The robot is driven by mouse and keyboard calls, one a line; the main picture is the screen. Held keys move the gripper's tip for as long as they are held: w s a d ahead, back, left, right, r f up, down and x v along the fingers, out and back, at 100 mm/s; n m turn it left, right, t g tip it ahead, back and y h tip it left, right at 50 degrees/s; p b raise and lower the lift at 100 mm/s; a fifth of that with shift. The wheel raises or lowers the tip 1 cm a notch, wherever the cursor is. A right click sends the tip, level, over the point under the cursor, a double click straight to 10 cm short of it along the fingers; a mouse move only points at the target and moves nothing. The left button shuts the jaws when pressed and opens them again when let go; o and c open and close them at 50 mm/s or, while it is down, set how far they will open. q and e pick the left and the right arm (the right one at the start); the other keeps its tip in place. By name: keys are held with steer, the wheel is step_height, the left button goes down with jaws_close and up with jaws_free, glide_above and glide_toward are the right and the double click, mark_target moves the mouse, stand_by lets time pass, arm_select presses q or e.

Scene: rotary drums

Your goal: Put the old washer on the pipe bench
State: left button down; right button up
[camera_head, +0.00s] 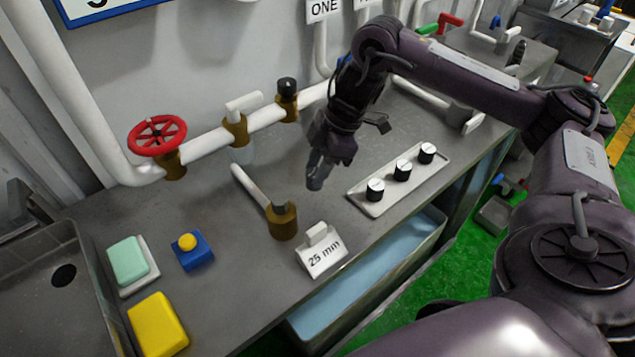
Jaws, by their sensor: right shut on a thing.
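The pipe bench (240,275) has a grey metal top with a white pipe along its back. My right gripper (316,180) points down over the middle of the bench, behind the brass-ended pipe piece and left of the tray with black knobs. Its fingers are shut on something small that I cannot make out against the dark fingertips. I cannot pick out the old washer for certain. My left gripper is not in view.
The brass-ended pipe piece (283,220) and a "25 mm" sign (321,254) stand near the gripper. A knob tray (373,208) lies to the right. A red valve wheel (157,134), blue button box (193,254), yellow sponge (157,325) and sink (98,285) are left.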

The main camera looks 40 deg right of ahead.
step_height(320, 180, down, 3)
steer(key=shift+f, duration=0.15)
steer(key=shift+f, duration=0.2)
steer(key=o, duration=0.9)
steer(key=shift+o, duration=0.2)
steer(key=shift+r, duration=0.1)
steer(key=v, duration=0.3)
steer(key=shift+w, duration=0.1)
steer(key=p+v, duration=0.5)
steer(key=v, duration=0.4)
steer(key=shift+a, duration=0.1)
